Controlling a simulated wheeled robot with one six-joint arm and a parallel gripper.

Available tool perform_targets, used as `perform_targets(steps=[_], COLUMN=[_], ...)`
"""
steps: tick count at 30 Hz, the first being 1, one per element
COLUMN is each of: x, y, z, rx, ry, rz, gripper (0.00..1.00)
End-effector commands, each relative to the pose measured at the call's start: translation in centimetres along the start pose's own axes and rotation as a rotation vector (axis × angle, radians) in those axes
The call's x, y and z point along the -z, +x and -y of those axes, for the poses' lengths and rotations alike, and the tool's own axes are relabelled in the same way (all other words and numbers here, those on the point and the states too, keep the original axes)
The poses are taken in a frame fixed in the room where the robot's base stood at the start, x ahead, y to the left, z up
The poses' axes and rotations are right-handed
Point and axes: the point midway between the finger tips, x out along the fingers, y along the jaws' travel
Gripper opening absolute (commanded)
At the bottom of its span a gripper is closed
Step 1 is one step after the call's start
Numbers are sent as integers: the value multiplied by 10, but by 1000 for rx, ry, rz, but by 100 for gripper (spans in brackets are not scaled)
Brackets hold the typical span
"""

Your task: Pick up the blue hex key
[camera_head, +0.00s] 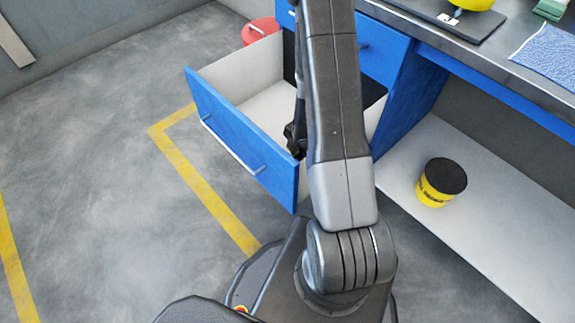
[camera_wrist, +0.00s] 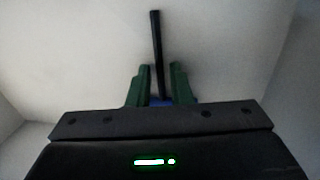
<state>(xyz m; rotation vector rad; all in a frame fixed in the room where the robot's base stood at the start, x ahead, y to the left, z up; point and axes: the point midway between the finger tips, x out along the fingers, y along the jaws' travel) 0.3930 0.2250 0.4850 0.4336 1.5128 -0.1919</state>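The hex key shows in the wrist view as a long black shaft (camera_wrist: 156,45) with a bit of its blue handle (camera_wrist: 161,102) at the lower end. My gripper (camera_wrist: 161,68) has green fingers, one on each side of the lower shaft and the handle. The fingers stand a little apart, and the frames do not show whether they press on the handle. Most of the handle is hidden by the gripper body. In the head view my arm reaches down into the open drawer (camera_head: 228,137); the hex key and fingertips are hidden there.
The drawer's pale walls surround the gripper in the wrist view. A blue workbench (camera_head: 396,102) stands behind the drawer. A yellow and black tub (camera_head: 435,192) sits on the white lower shelf (camera_head: 480,240). A red round object (camera_head: 262,29) is behind the drawer. The floor at left is clear.

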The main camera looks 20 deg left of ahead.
Motion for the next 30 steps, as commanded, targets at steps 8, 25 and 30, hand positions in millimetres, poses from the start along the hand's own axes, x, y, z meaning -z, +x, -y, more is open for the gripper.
perform_targets(steps=[8,25,30], x=[0,0,0], y=[-1,-26,-52], z=[0,-4,-8], rx=[0,0,0], ry=[-1,-2,-1], rz=[0,0,0], gripper=[0,0,0])
